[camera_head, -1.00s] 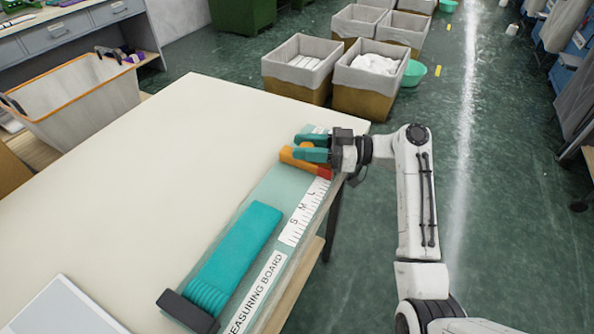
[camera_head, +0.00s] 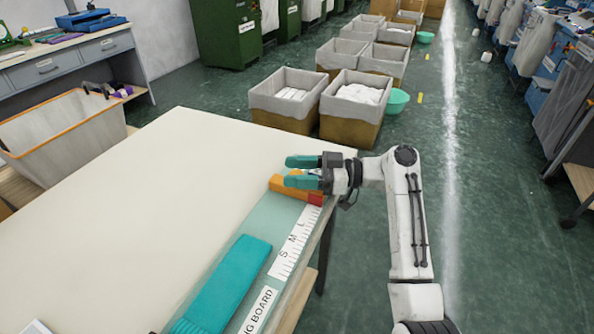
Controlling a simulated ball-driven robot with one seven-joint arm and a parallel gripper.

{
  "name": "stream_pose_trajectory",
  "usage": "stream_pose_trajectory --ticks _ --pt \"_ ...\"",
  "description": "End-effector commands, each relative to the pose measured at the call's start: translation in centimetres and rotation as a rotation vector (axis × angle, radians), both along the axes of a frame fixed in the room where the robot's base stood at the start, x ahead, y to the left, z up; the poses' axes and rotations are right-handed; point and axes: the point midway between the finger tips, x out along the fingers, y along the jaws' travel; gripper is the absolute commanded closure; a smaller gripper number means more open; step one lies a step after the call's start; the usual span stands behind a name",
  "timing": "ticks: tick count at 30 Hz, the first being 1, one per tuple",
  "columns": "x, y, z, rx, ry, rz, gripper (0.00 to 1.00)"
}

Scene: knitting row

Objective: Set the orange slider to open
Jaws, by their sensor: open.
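The orange slider (camera_head: 283,187) lies across the far end of the teal measuring board (camera_head: 273,218), just beyond the L mark of the white scale (camera_head: 294,244). A red part (camera_head: 315,198) is at its right end. My gripper (camera_head: 287,171) has teal fingers, which are apart and point left. They are at the slider's far side, and the nearer finger overlaps the slider in the picture. I cannot tell whether it touches. Nothing shows between the fingers. A folded teal knit piece (camera_head: 228,280) lies on the nearer part of the board.
Cardboard bins (camera_head: 350,130) stand past the far edge. An orange-rimmed bin (camera_head: 60,140) stands at the left.

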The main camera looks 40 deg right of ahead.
Motion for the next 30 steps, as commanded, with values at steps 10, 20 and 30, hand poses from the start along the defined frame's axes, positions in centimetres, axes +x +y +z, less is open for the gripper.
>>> stream_pose_trajectory --ticks 10,20,30 --pt "-3.1 -4.2 -0.2 0.001 0.000 -0.006 0.44" --pt "-6.0 -8.1 0.0 0.000 -0.003 -0.005 0.44" --pt "-6.5 -8.6 0.0 0.001 -0.002 -0.002 0.44"
